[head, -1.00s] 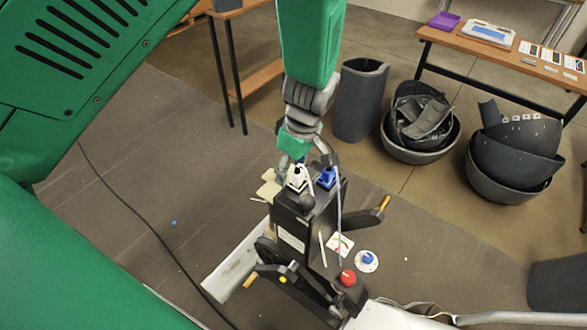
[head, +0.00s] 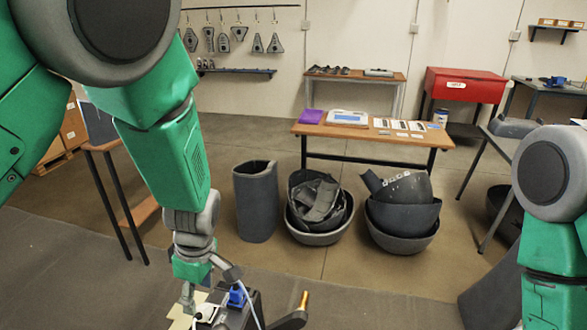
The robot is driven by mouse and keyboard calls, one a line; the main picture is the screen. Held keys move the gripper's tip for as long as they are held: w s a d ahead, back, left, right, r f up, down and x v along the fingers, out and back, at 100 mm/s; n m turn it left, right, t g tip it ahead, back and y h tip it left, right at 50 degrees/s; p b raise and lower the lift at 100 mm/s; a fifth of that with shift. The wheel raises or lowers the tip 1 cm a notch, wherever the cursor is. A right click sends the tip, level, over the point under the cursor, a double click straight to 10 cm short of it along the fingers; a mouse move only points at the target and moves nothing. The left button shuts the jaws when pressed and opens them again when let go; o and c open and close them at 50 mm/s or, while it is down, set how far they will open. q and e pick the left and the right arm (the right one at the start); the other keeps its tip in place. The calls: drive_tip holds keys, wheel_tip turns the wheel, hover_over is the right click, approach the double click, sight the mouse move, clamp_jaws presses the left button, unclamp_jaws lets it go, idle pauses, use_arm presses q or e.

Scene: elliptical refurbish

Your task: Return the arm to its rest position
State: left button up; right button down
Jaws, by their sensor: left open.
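My left arm (head: 165,155) comes down from the upper left, bent at the elbow. Its gripper (head: 212,290) is open at the bottom of the view, right by the top of the dark elliptical machine (head: 246,312). A blue-and-white connector (head: 237,296) and a white one (head: 206,312) sit at the machine's top, close to the fingers. I cannot tell whether the fingers touch them. My right arm (head: 550,250) shows at the right edge, hanging down; its gripper is out of view. The lower part of the machine is cut off.
A dark cylindrical bin (head: 256,200) and bowl-shaped bins with scrap (head: 318,212) and dark parts (head: 403,210) stand beyond the machine. A wooden table (head: 375,138) holds a purple tray (head: 311,116) and cards. A red cabinet (head: 463,88) stands farther back. The floor right of the machine is clear.

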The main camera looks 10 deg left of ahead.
sight(201, 305)
use_arm(q)
wheel_tip(201, 305, down, 3)
drive_tip(key=shift+f+m, duration=0.15)
drive_tip(key=shift+m, duration=0.15)
drive_tip(key=shift+r, duration=0.25)
